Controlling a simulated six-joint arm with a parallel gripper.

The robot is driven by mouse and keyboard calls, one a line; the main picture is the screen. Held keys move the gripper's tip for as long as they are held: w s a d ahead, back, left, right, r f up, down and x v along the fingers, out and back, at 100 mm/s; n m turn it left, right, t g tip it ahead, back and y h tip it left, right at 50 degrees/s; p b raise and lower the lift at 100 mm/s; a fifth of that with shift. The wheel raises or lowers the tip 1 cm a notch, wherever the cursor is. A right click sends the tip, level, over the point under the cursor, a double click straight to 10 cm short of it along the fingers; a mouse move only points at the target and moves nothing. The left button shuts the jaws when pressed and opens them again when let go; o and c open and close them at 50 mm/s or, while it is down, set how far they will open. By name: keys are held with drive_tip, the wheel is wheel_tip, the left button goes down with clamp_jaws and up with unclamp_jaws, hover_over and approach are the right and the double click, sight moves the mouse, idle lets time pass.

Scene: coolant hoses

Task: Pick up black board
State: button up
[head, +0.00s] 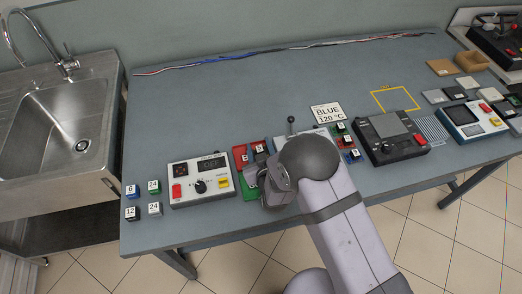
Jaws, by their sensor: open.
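Several small coloured boards stand near the middle front of the table: a red one (240,157), a dark, nearly black one (260,150) just right of it, and a green one (250,178) below. The dark one bears a small white label. My gripper (262,193) is low over the table's front, at the near side of these boards. Its fingers are largely hidden by my own wrist, and I see nothing clearly held. I cannot tell whether it touches the green board. A black tile (455,93) also lies among flat tiles at the right.
A white control box (200,181) stands left of my gripper, with small numbered blocks (132,191) beyond it. A lever device (290,128) is partly hidden behind my arm. A dark tester (390,138) stands right.

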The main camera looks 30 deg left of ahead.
sight(255, 152)
clamp_jaws()
drive_tip(key=shift+r, duration=0.15)
drive_tip(key=shift+r+b, duration=0.95)
drive_tip(key=shift+r, duration=3.9)
drive_tip(key=shift+s+a+f+m+g+y+b, duration=0.1)
drive_tip(key=shift+s+a+f+m+b, duration=0.3)
drive_tip(key=shift+b, duration=0.35)
drive_tip(key=shift+s+a+f+m+g+y+b, duration=0.1)
drive_tip(key=shift+s+a+f+m+b, duration=0.1)
drive_tip(key=shift+f+m+b, duration=0.4)
drive_tip(key=shift+s+a+f+m+g+y+b, duration=0.1)
drive_tip(key=shift+s+a+f+b, duration=0.25)
drive_tip(key=shift+b, duration=0.55)
drive_tip(key=shift+f, duration=0.1)
drive_tip(key=shift+f+b, duration=2.4)
drive_tip(key=shift+f, duration=0.9)
drive_tip(key=shift+f+b, duration=0.55)
drive_tip(key=shift+f, duration=0.1)
